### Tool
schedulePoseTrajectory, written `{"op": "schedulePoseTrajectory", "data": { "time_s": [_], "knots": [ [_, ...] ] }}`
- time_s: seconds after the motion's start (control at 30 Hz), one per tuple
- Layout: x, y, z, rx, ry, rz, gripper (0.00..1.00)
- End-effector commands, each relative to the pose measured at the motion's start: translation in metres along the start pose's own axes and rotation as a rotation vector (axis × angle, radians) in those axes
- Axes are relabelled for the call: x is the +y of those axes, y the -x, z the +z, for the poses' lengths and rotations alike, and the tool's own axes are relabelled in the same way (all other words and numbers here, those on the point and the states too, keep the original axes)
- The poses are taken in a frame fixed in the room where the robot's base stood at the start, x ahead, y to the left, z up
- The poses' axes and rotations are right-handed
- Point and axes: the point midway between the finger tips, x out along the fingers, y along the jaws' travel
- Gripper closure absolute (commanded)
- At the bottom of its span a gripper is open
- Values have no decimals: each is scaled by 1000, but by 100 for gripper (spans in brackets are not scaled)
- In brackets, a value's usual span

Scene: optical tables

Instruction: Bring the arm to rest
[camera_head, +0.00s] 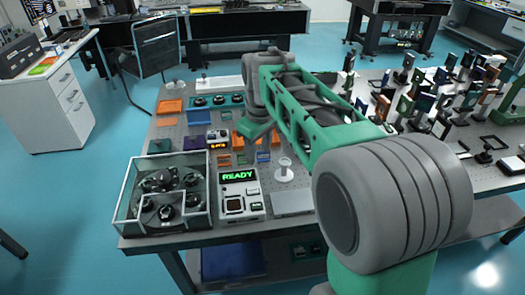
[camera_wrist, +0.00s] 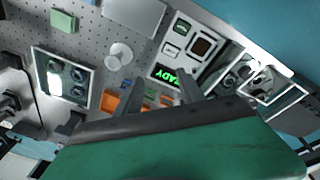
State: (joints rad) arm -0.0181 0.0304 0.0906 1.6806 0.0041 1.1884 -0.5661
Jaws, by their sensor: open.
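My arm reaches out over the optical table (camera_head: 290,232) from the lower right in the head view, with its green and grey links bent at the elbow. My gripper (camera_head: 254,146) hangs above the middle of the table, pointing down. In the wrist view its two dark fingers (camera_wrist: 159,93) stand apart with nothing seen between them. The arm's own links hide part of the table behind them. I cannot tell the exact height of the fingertips above the table.
Many optic mounts (camera_head: 421,104) crowd the right side. A chair (camera_head: 157,50) and white drawers (camera_head: 70,96) stand at left; floor between is clear.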

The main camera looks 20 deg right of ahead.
Motion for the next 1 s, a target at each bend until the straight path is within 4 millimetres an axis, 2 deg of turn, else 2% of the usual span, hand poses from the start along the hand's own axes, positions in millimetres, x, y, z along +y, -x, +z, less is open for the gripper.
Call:
{"op": "schedulePoseTrajectory", "data": {
  "time_s": [0.3,0.43,0.47,0.5,0.6,0.7,0.8,0.9,1.0],
  "knots": [
    [4,0,2,-1,-29,1,54],
    [10,0,-7,38,-179,22,54],
    [10,-6,-6,43,-235,23,54],
    [4,-26,3,26,-308,13,54],
    [-16,-64,34,-25,-425,-8,54],
    [-42,-82,72,-50,-515,-15,54],
    [-69,-89,113,-53,-566,-14,54],
    [-94,-87,152,-35,-567,-9,54],
    [-106,-77,171,12,-566,5,54]
  ]
}}
